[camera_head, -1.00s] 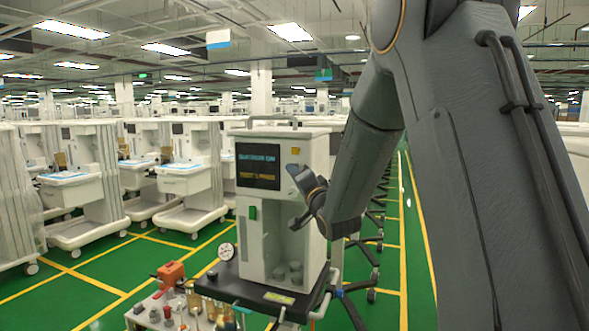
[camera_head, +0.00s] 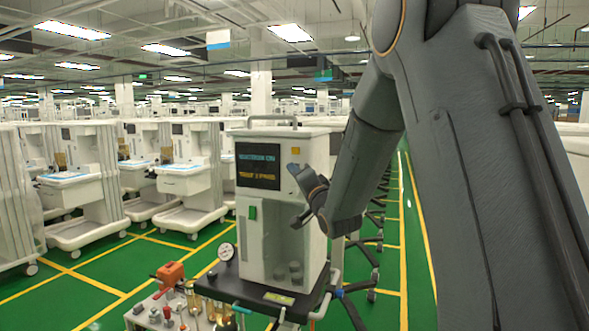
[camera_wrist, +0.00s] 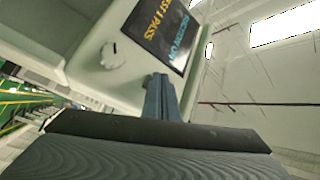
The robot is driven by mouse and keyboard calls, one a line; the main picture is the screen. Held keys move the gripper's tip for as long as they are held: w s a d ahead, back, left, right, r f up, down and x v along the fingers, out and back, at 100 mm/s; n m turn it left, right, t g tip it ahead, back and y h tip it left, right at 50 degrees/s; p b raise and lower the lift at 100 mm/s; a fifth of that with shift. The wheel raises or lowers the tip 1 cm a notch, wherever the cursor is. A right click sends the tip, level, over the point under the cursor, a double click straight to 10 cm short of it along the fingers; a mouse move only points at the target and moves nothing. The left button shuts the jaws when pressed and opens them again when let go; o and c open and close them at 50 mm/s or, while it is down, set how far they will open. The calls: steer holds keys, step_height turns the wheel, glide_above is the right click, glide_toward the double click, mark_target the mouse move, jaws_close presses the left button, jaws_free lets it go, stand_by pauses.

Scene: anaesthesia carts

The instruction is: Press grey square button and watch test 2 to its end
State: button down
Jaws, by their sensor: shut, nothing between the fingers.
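The white test machine (camera_head: 283,220) stands on a dark-topped cart. Its black screen (camera_head: 258,166) shows a blue line of text above a yellow one. In the wrist view the screen (camera_wrist: 163,30) appears tilted, and the yellow line seems to read "TEST 1 PASS", partly cut off. My gripper (camera_head: 293,168) is at the machine's front, right of the screen; its blue-grey fingers (camera_wrist: 161,85) are shut with nothing between them. The tips are close to the panel; I cannot tell whether they touch. I cannot make out the grey square button, which may be hidden behind the fingers.
A pale knob (camera_wrist: 112,55) sticks out of the panel beside the fingers. A green switch (camera_head: 252,213) is lower on the front. White carts (camera_head: 187,180) line the left.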

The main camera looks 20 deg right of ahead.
steer(key=shift+w+d, duration=0.3)
steer(key=shift+w, duration=0.1)
stand_by(0.6)
steer(key=shift+s, duration=0.1)
steer(key=shift+s+a, duration=0.5)
steer(key=shift+s, duration=0.15)
steer(key=s+a, duration=0.1)
steer(key=s, duration=0.1)
steer(key=s+a, duration=0.2)
stand_by(0.7)
stand_by(0.4)
